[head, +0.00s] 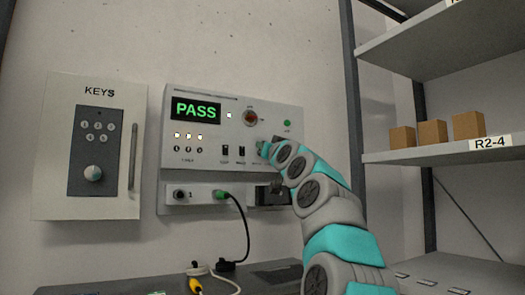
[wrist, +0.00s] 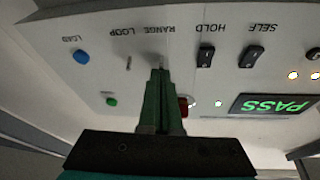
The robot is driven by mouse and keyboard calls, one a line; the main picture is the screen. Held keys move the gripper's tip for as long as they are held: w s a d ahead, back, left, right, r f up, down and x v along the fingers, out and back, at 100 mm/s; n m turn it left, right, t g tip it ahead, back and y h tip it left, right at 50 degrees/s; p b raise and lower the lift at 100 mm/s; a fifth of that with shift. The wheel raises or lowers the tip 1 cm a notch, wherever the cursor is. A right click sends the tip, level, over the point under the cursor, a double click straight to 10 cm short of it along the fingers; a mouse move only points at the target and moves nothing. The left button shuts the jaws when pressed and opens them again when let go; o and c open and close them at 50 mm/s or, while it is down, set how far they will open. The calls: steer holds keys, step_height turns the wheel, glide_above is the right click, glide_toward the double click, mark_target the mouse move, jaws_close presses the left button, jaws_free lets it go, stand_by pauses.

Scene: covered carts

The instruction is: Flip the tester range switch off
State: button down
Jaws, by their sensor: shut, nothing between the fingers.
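The tester (head: 225,150) is a pale wall panel with a green PASS display (head: 196,109); the display also shows in the wrist view (wrist: 275,106). In the wrist view, upside down, the range switch (wrist: 161,58) is a small metal toggle beside the RANGE label. The loop toggle (wrist: 129,63) is just left of it. My gripper (wrist: 160,76) is shut and empty, its fingertips at the range switch and overlapping its lower part. I cannot tell whether they touch it, or which way the lever is set. In the head view my gripper (head: 262,148) hides the switch.
Two black rockers, hold (wrist: 206,57) and self (wrist: 251,56), sit right of the range switch in the wrist view; a blue load button (wrist: 82,57) is left. A key cabinet (head: 88,148) hangs left. A shelf with boxes (head: 433,133) stands right. A cable (head: 247,240) hangs below.

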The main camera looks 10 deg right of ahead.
steer(key=shift+f+t+b, duration=0.3)
steer(key=shift+t+b, duration=0.3)
steer(key=shift+b, duration=1)
